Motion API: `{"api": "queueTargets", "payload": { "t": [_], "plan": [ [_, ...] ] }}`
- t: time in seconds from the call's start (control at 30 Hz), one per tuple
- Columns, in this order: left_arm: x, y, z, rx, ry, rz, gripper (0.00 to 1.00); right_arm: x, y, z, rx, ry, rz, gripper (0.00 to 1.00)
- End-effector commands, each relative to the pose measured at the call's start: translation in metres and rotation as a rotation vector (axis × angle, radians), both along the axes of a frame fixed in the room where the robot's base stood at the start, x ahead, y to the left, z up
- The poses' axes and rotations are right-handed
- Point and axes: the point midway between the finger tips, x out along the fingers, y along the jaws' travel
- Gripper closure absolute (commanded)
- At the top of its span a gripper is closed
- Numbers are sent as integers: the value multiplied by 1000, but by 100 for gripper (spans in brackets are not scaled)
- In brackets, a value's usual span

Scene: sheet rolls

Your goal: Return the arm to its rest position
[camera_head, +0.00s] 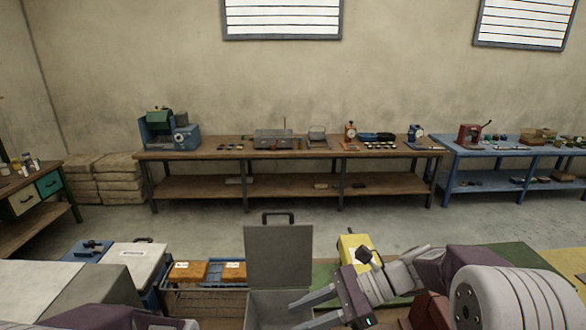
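My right arm (490,285) comes in from the right, low in the head view. Its gripper (296,315) points left, with its two grey fingers spread apart. No object shows between them. The fingers are over or in front of a grey box (262,300) with its lid (279,257) standing open; I cannot tell whether they touch it. Part of my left arm (90,318) shows at the bottom left edge. Its gripper is not in the picture.
A yellow object (354,250) stands just behind my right gripper. Orange boxes (189,272) sit on a wire rack left of the grey box, beside a white-topped case (130,255). A long wooden workbench (225,154) and a blue bench (475,151) stand by the wall, beyond clear floor.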

Motion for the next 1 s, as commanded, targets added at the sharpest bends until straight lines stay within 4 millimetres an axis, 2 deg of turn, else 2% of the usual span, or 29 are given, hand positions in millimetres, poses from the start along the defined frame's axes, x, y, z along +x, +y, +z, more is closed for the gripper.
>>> {"api": "queueTargets", "payload": {
  "t": [0.03,0.17,0.27,0.37,0.4,0.5,0.53,0.6,0.67,0.77,1.0],
  "plan": [
    [-1,0,-26,0,0,0,64,-10,3,-28,-21,-1,24,66],
    [-1,0,-61,0,1,0,64,-40,3,-84,-128,-21,103,66],
    [-2,0,-93,0,1,0,64,-67,-7,-142,-254,-78,193,66],
    [-2,0,-131,0,1,0,64,-96,-34,-219,-434,-202,346,66],
    [-2,0,-144,0,1,0,64,-107,-50,-249,-515,-276,433,66],
    [-2,0,-164,0,1,0,64,-120,-98,-305,-704,-501,693,66],
    [-2,0,-164,0,1,0,64,-119,-114,-314,-755,-581,787,66],
    [-2,0,-153,0,1,0,64,-110,-141,-318,-834,-745,977,66],
    [-2,0,-152,0,0,0,64,-99,-152,-322,-868,-855,1093,66],
    [-2,0,-152,0,0,0,64,-79,-156,-321,-897,-970,1175,66],
    [-2,0,-152,0,0,0,64,-79,-156,-321,-892,-980,1186,66]
  ]
}}
